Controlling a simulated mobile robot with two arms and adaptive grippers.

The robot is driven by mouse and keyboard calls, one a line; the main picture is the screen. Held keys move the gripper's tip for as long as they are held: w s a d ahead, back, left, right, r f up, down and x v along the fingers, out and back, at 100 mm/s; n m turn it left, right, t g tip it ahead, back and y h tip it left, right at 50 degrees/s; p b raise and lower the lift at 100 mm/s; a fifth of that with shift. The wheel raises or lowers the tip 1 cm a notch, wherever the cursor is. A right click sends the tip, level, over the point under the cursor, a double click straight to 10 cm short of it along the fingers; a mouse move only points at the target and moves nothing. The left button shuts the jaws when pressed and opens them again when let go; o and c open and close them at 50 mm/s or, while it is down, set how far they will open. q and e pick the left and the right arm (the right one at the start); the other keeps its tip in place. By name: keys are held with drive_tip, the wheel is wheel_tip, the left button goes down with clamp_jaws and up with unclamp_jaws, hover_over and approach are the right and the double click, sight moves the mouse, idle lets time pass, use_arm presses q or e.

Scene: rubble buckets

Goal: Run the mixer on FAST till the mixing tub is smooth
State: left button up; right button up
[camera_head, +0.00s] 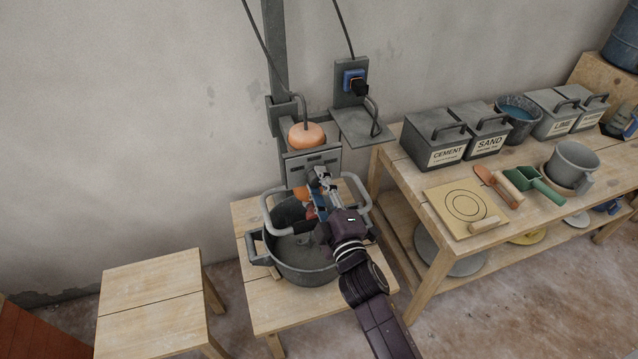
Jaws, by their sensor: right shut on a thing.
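The mixer (314,157) hangs on a grey upright post, with an orange dome on top and a looped tubular handle (357,192) around it. The mixing tub (308,272), dark grey with side handles, stands below it on a low wooden stand. Grey material shows inside the tub, but its smoothness cannot be judged. My right gripper (321,182) is at the mixer's front, below the slotted panel, shut on a small part there. Gripper and arm hide that part, any speed marking and much of the tub. My left gripper is not in view.
A blue plug block (354,81) sits on a bracket above a grey shelf (365,128). The right bench (415,185) carries labelled boxes, including cement (434,150) and sand (480,141), a water bucket (518,120), a grey jug (572,165) and tools. An empty stool (152,290) stands left.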

drive_tip(key=o, duration=1.2)
drive_tip(key=shift+c, duration=0.2)
drive_tip(key=v, duration=1.2)
drive_tip(key=s+d+f+m+g+h, duration=0.1)
drive_tip(key=s+d+f+m+g, duration=0.2)
drive_tip(key=f, duration=0.9)
drive_tip(key=s+d+f+m+g+h, duration=0.15)
drive_tip(key=s+f, duration=0.25)
drive_tip(key=f, duration=0.8)
drive_tip(key=s+d+f+m+g+h, duration=0.1)
drive_tip(key=s+d+f+m+g, duration=0.2)
drive_tip(key=f, duration=0.9)
drive_tip(key=s+d+f+m+g, duration=0.2)
drive_tip(key=s+f, duration=0.4)
drive_tip(key=s, duration=0.4)
drive_tip(key=s+d+f+m+g+h, duration=0.1)
drive_tip(key=s+d+f+m+g, duration=0.2)
drive_tip(key=s+d+f, duration=0.3)
drive_tip(key=s+d+f+m+g+h, duration=0.1)
drive_tip(key=s+f, duration=0.6)
drive_tip(key=s, duration=0.8)
drive_tip(key=d+m+g, duration=0.1)
drive_tip(key=d+g, duration=0.1)
drive_tip(key=d, duration=0.1)
drive_tip(key=shift+s+f+g, duration=0.2)
drive_tip(key=shift+f+g, duration=0.1)
drive_tip(key=shift+g, duration=0.05)
